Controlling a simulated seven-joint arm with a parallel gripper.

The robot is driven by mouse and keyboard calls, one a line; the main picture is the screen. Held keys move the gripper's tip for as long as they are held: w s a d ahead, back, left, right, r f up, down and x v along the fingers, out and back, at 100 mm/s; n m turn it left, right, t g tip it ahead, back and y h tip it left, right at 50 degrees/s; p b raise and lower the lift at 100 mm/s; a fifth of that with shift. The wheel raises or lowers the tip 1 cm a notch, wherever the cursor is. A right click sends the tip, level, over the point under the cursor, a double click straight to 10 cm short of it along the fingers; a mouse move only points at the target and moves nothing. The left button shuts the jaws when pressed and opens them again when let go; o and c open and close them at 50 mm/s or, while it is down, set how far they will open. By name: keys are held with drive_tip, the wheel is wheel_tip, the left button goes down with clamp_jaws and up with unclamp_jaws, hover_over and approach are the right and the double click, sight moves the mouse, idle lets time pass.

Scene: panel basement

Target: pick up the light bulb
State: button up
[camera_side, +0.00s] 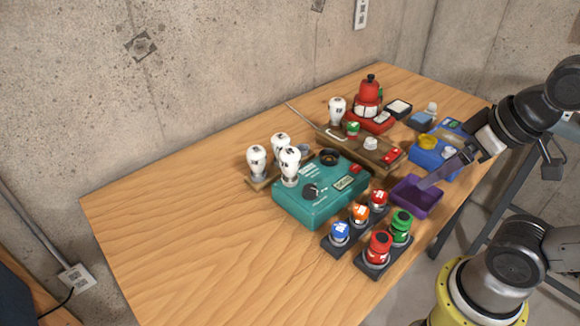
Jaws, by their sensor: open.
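Several white bulb-shaped pieces with dark markings stand upright. One bulb (257,160) and another bulb (279,144) stand at the left on a wooden base (262,184). A third bulb (289,164) stands at the left corner of a teal box (320,205). A fourth bulb (337,109) stands farther back, beside a red device. I cannot tell which one the task means. My gripper (424,186) is open at the right, pointing down-left over a purple tray (417,196), apart from all the bulbs. The tray's inside is partly hidden.
Button blocks, with a blue button (339,233) and red button (378,246), stand at the front. A wooden board (345,150), red device (368,98) and blue box (430,158) crowd the back and right. The table's left part is clear. A concrete wall stands behind.

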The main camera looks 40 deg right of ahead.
drive_tip(key=w+r+m+g, duration=0.1)
drive_tip(key=w+r+m, duration=0.5)
drive_tip(key=r+m, duration=0.35)
drive_tip(key=w+a+r+m+g, duration=0.1)
drive_tip(key=w+a+r+m, duration=0.1)
drive_tip(key=w+r+m, duration=0.3)
drive_tip(key=m+g, duration=0.2)
drive_tip(key=g, duration=0.1)
hover_over(289, 152)
drive_tip(key=d, duration=0.1)
wheel_tip(289, 152, down, 7)
drive_tip(key=shift+n+g, duration=0.25)
drive_tip(key=shift+g, duration=0.05)
drive_tip(key=f, duration=0.6)
drive_tip(key=a+f, duration=0.1)
drive_tip(key=f, duration=0.3)
drive_tip(key=shift+f, duration=3.15)
